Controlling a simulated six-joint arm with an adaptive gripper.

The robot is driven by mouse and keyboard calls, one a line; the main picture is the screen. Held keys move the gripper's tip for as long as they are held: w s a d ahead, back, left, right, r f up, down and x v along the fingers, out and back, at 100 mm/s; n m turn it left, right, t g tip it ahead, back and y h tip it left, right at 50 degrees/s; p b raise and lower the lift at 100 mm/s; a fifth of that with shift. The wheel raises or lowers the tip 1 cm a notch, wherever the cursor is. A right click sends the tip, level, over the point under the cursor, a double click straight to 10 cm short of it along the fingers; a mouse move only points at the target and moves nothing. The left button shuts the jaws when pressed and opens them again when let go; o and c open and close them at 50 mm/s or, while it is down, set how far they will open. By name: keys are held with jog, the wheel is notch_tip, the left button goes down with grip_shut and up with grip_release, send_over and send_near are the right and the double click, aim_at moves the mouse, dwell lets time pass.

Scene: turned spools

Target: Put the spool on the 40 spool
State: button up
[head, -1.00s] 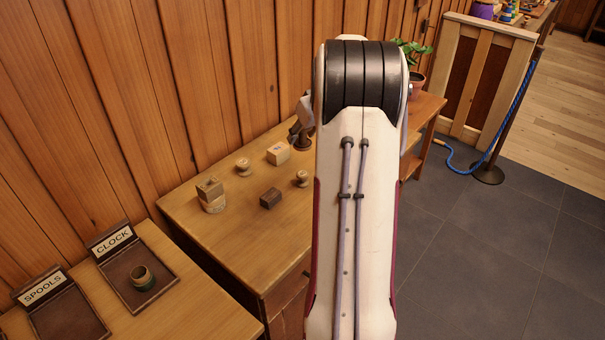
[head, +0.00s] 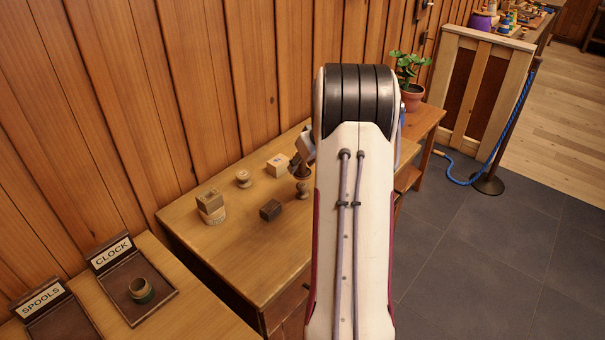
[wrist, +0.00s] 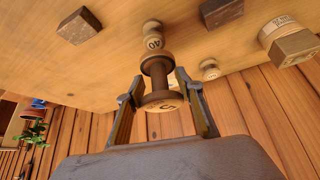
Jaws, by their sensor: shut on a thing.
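My gripper (wrist: 159,76) is shut on a dark brown spool (wrist: 158,86) with a narrow waist and a pale, marked end face. The 40 spool (wrist: 152,42) is pale wood and stands on the table just beyond the held spool, roughly in line with it. In the head view the 40 spool (head: 303,191) shows beside my arm, with the dark spool (head: 300,171) right above it. Whether the two spools touch, I cannot tell. My arm hides most of the gripper in the head view.
The CLOCK tray (head: 118,300) holds a green-banded ring. A potted plant (head: 411,85) stands behind.

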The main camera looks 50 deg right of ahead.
aim_at(305, 170)
jog(key=shift+f, duration=1.85)
jog(key=shift+f, duration=0.15)
jog(key=o, duration=1.1)
jog(key=shift+v, duration=6.15)
jog(key=shift+w, duration=0.1)
